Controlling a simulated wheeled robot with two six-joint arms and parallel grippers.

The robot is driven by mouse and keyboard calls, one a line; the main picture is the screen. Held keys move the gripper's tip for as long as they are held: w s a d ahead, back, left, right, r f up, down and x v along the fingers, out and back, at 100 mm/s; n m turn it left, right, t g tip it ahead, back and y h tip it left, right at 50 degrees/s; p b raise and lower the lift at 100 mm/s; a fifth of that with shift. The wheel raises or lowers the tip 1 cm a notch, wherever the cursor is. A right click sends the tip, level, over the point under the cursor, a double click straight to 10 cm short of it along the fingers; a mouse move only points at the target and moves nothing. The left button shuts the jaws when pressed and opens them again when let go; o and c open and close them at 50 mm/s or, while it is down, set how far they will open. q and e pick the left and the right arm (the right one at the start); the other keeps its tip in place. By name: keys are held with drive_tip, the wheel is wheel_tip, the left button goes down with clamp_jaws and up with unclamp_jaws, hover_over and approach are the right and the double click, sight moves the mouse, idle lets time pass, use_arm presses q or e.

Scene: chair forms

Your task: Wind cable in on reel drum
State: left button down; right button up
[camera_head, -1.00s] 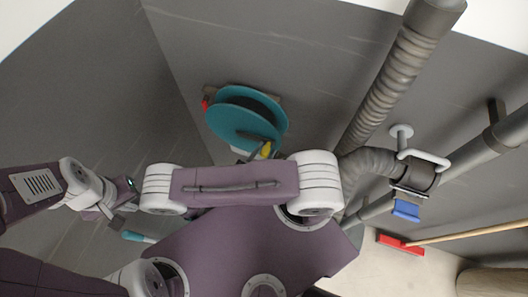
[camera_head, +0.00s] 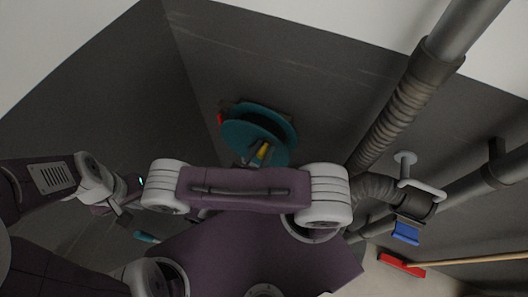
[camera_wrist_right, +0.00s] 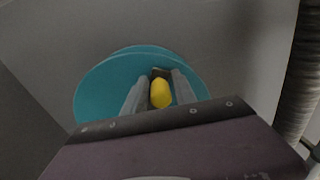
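The teal reel drum (camera_head: 258,118) is mounted on the dark wall in the head view; its disc (camera_wrist_right: 95,90) also shows in the right wrist view. A yellow crank handle (camera_wrist_right: 160,93) stands out from the reel's front. My right gripper (camera_wrist_right: 160,82) has its two grey fingers close along both sides of this handle and appears shut on it. In the head view my arm hides the lower part of the reel. My left gripper (camera_head: 122,216) is at the left, away from the reel, its fingers too small to read. No cable can be made out clearly.
A corrugated pipe (camera_head: 392,112) runs up the wall right of the reel. A valve with a blue tag (camera_head: 405,232) is lower right. A red broom head (camera_head: 401,262) lies on the floor. A small teal piece (camera_head: 146,237) shows below my left gripper.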

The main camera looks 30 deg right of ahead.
drive_tip(key=shift+s+d+r+n+t, duration=0.2)
drive_tip(key=shift+s+r+n+t, duration=0.2)
drive_tip(key=shift+s+r+n, duration=0.4)
drive_tip(key=shift+w+a+r, duration=0.2)
drive_tip(key=shift+w+r, duration=0.1)
drive_tip(key=w+a, duration=0.1)
drive_tip(key=w, duration=0.1)
drive_tip(key=w+a+r, duration=0.1)
drive_tip(key=shift+w+a+p, duration=0.15)
drive_tip(key=shift+w+p, duration=0.15)
drive_tip(key=shift+w, duration=0.05)
use_arm(q)
drive_tip(key=shift+s+r, duration=0.15)
drive_tip(key=shift+r, duration=0.2)
use_arm(e)
drive_tip(key=shift+s, duration=0.15)
drive_tip(key=shift+r, duration=0.3)
drive_tip(key=w+a+r, duration=0.1)
drive_tip(key=w+a+r+p, duration=0.1)
drive_tip(key=w, duration=0.1)
drive_tip(key=shift+w+a+r, duration=0.1)
drive_tip(key=o, duration=0.7)
use_arm(q)
drive_tip(key=shift+r, duration=0.5)
use_arm(e)
drive_tip(key=shift+o, duration=0.2)
